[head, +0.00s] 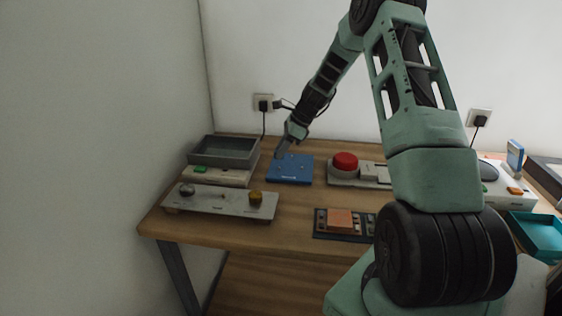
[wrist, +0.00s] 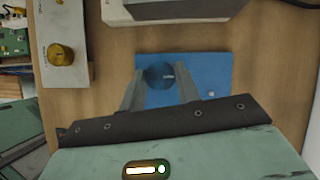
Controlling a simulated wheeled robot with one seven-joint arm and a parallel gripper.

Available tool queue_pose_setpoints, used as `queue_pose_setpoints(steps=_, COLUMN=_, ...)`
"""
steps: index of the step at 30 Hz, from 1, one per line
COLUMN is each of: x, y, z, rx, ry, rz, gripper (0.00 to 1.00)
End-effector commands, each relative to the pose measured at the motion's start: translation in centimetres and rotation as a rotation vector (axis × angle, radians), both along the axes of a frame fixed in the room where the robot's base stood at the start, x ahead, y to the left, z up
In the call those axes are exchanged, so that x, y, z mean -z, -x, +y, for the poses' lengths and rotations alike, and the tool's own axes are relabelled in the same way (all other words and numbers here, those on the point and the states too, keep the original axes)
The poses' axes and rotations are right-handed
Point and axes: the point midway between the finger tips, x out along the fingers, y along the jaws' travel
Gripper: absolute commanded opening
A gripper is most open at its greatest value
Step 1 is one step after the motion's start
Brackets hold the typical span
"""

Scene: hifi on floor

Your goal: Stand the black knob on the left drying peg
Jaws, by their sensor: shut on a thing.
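My gripper (wrist: 160,82) is shut on the black knob (wrist: 156,76), a dark round piece with a pale mark, seen between the two fingers in the wrist view. The knob is over the blue board (wrist: 222,72); I cannot tell whether it touches the board or a peg. One small pale peg (wrist: 211,93) shows on the board beside the right finger. Any peg under the knob is hidden. In the head view my gripper (head: 280,154) points down at the left back part of the blue board (head: 291,176), and the knob is not clearly visible.
A grey panel (head: 222,207) at the front left carries a grey knob (head: 187,190), a bare shaft and a yellow knob (head: 256,198). A grey tray (head: 226,150) stands behind it. A red button (head: 345,161) is right of the board. An orange block (head: 340,219) lies in front.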

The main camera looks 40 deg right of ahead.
Motion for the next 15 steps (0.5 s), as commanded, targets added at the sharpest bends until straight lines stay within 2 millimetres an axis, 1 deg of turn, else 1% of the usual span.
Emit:
queue_pose_setpoints(steps=7, x=2.1, y=0.0, z=0.1, rx=-0.001, ry=-0.002, rz=0.001, gripper=0.11)
queue_pose_setpoints(steps=12, x=4.4, y=0.0, z=0.0, rx=0.001, ry=-0.001, rz=0.001, gripper=0.11)
queue_pose_setpoints(steps=15, x=4.7, y=-0.1, z=0.0, rx=0.0, ry=0.001, rz=-0.001, gripper=0.11)
